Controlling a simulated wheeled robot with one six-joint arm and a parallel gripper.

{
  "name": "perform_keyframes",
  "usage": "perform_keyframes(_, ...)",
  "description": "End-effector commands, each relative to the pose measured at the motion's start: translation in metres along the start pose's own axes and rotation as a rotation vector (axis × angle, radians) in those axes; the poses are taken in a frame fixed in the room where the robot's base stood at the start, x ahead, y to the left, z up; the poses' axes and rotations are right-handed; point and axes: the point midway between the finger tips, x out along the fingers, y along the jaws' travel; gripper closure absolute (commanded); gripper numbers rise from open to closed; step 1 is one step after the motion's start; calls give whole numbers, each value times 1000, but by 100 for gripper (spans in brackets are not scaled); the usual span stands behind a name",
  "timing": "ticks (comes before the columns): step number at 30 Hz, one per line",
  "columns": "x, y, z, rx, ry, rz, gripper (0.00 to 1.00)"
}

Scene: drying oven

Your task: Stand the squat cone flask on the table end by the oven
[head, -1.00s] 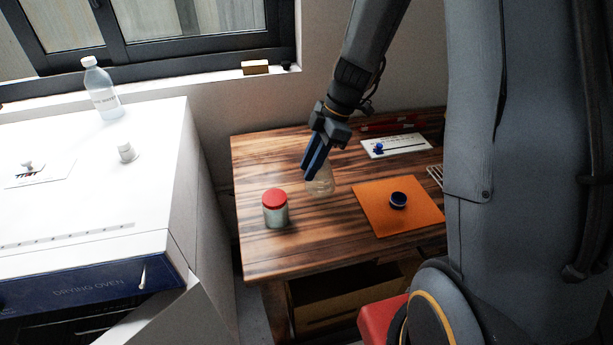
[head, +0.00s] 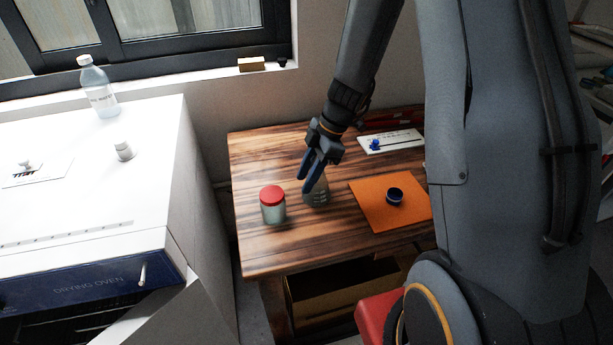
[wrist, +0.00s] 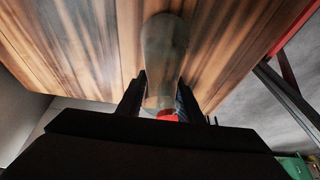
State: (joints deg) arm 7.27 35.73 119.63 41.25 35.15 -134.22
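The squat cone flask (head: 318,193), clear and greyish, is over the wooden table beside a red-lidded jar. My gripper (head: 309,181) comes down on it from above, its blue-grey fingers around the neck. In the wrist view the flask (wrist: 165,48) lies between the fingers (wrist: 160,98), which sit close against its narrow part. It looks about upright; I cannot tell whether its base touches the table. The table (head: 262,250) has its left end by the white drying oven (head: 85,220).
The red-lidded jar (head: 272,206) stands just left of the flask. An orange mat (head: 370,214) with a dark blue round cap (head: 394,195) lies to the right. A white board (head: 392,141) is behind it. Bare wood shows at the table's left end.

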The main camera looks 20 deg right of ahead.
Motion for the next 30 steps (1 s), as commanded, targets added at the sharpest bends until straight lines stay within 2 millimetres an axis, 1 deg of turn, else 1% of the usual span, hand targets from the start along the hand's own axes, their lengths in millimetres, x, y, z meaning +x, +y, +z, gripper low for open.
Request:
perform_keyframes(2,0,0,0,0,0,0,56)
perform_keyframes(10,-1,0,0,0,0,0,56)
perform_keyframes(14,-4,0,-2,0,0,0,56)
perform_keyframes(17,-16,2,-1,-1,0,5,56)
perform_keyframes(20,-34,2,-1,-1,-1,5,56)
perform_keyframes(27,-84,2,-1,-1,0,6,56)
perform_keyframes(30,-100,1,-1,0,-1,5,56)
